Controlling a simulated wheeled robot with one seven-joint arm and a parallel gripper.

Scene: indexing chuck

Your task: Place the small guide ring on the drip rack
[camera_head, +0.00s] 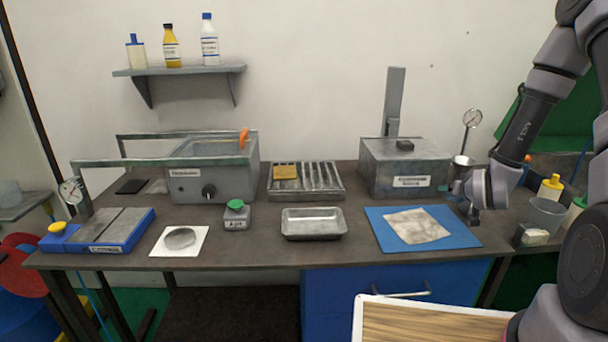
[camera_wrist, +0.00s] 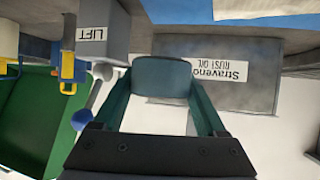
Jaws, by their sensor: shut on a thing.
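My gripper (camera_head: 456,188) is right of the grey rust-oil tank (camera_head: 385,170), above the back right of the blue mat. In the wrist view, my gripper (camera_wrist: 160,92) has its fingers on either side of a short grey-teal piece with a rounded edge, which looks like the small guide ring (camera_wrist: 162,78). Its hole does not show. The ring is too small to make out in the head view. The ribbed metal tray that looks like the drip rack (camera_head: 320,180) stands at the table's middle back, with a yellow-brown block (camera_head: 285,172) at its left end.
The tank, with a post (camera_head: 394,95) behind it, stands between my gripper and the rack. An empty metal tray (camera_head: 313,223) lies in front of the rack. A cloth (camera_head: 417,226) lies on the blue mat (camera_head: 465,236). A beaker (camera_head: 543,213) and bottles stand at the right.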

